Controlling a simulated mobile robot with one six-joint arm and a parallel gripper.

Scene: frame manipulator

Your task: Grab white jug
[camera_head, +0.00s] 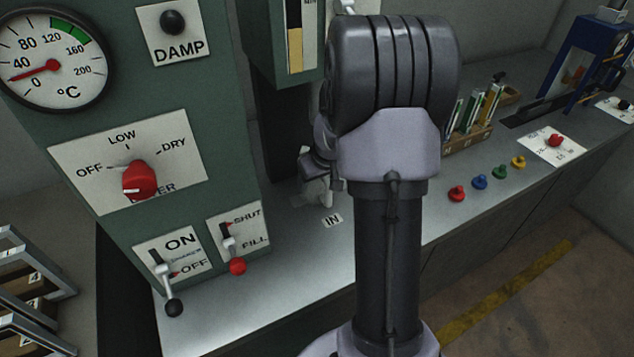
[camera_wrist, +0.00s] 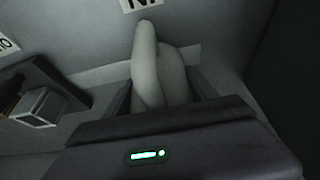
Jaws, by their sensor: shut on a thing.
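The white jug (camera_wrist: 147,65) is in the middle of the wrist view, with its pale rounded handle or side toward the camera. My gripper (camera_wrist: 160,92) is shut on it, one dark finger on each side. In the head view a small part of the white jug (camera_head: 317,192) shows on the grey bench by the "IN" label. My arm hides most of the jug there, and only part of my gripper (camera_head: 322,170) shows beside the arm. I cannot tell whether the jug touches the bench.
A green machine (camera_head: 215,130) with a gauge, a red knob and two levers stands at the left. Coloured buttons (camera_head: 480,182) and a rack of green and yellow pieces (camera_head: 475,115) are on the bench (camera_head: 300,270) at the right. A blue device (camera_head: 595,60) stands at the far right.

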